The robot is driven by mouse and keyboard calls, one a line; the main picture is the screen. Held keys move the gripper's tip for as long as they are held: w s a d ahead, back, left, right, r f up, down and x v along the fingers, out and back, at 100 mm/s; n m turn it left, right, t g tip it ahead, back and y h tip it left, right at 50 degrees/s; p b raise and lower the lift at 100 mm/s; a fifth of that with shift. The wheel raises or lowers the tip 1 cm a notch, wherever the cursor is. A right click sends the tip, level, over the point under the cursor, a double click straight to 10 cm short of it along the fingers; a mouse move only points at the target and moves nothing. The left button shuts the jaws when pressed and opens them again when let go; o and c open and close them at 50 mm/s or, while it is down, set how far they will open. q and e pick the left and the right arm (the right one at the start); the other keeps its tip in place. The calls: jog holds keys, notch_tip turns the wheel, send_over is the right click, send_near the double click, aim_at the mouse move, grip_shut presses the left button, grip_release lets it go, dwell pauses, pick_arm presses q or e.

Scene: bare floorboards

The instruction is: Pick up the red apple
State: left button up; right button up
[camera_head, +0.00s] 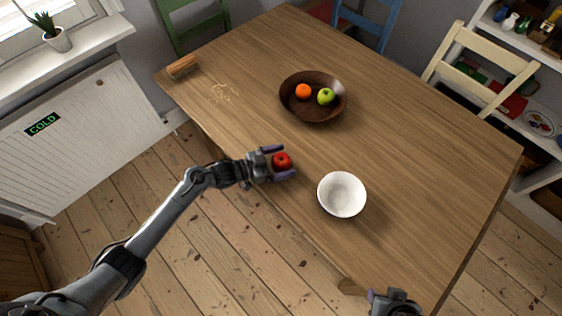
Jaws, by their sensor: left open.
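The red apple (282,161) sits on the wooden table (420,150) near its front left edge. My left gripper (279,162) is open, with one purple-tipped finger on each side of the apple. I cannot tell whether the fingers touch it. My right gripper (388,300) shows only in part at the bottom edge of the head view, below the table's near corner. Whether its jaws are open or shut is not clear.
A white bowl (342,194) stands right of the apple. A dark wooden bowl (312,113) behind holds an orange (303,91) and a green apple (326,97). A brush (183,67) and crumbs (221,92) lie at the far left. The table's right side is clear.

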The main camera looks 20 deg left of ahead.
pick_arm(q)
jog(key=shift+c, duration=0.2)
jog(key=c, duration=1.1)
jog(key=shift+o, duration=0.2)
